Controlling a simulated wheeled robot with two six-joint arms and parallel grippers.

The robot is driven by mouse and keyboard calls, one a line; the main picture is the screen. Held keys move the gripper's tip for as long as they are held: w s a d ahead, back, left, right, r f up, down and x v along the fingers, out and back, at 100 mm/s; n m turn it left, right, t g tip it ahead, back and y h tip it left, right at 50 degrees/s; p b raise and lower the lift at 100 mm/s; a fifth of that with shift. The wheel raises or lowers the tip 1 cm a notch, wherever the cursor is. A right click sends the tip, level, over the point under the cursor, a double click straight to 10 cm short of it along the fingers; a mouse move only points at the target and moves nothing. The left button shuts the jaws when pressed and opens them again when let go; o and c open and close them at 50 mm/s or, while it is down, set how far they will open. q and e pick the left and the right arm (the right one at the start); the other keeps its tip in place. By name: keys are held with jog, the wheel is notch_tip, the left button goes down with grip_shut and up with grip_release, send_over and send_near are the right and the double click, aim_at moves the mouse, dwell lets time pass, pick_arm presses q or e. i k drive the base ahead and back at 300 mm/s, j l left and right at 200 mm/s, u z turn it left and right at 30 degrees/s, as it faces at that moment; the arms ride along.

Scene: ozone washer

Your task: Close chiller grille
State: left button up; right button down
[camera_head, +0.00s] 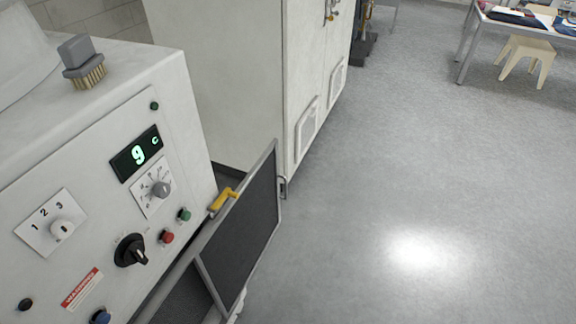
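The chiller grille (246,226) is a dark mesh panel in a thin grey frame, low at the centre-left. It appears to stand swung out at an angle from the white chiller (95,190), with a dark area beside it below the control panel. A yellow handle (222,199) shows at the grille's upper edge, near the chiller's corner. A small pale piece shows at the grille's bottom, too little to identify. Neither of my grippers can be made out.
The control panel has knobs, buttons and a lit display (137,153). A brush (82,64) sits on top of the chiller. A tall white cabinet (235,75) stands behind. Open grey floor (440,190) lies right of the grille. A table and stool (526,58) stand far right.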

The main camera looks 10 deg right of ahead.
aim_at(226, 262)
jog(key=i+l, duration=0.15)
jog(key=l, duration=0.2)
jog(key=i+l+u, duration=0.1)
jog(key=l, duration=0.3)
jog(key=i+l, duration=0.25)
jog(key=l+u, duration=0.05)
jog(key=l, duration=0.05)
